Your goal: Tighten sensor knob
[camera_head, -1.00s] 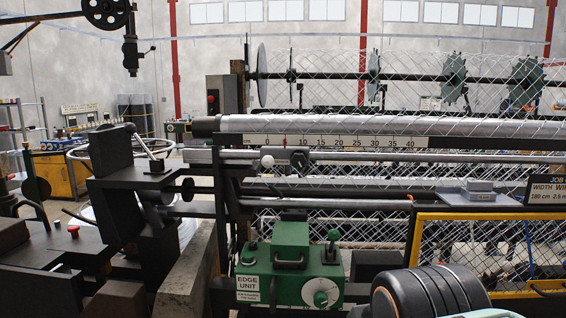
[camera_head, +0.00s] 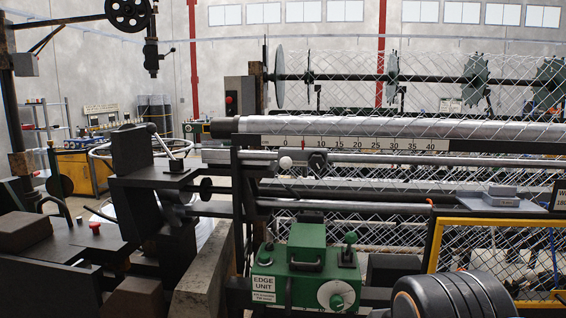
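No part carries a readable "sensor" label, so I cannot tell for sure which knob is the sensor knob. A small pale round knob (camera_head: 285,162) sits on the rail below the white number scale (camera_head: 345,143). The green edge unit box (camera_head: 307,262) stands below, with a white round dial with a green centre (camera_head: 336,296) on its front. A dark green ball-topped lever (camera_head: 350,238) rises from its top right. My gripper is not in view, and nothing is seen touching these knobs.
A long metal roller (camera_head: 380,126) with wire mesh behind crosses the right half. A yellow-framed mesh guard (camera_head: 432,262) stands at lower right. Dark machine blocks (camera_head: 60,248) with a red knob (camera_head: 95,228) fill the lower left. A grey device (camera_head: 502,192) rests on the right shelf.

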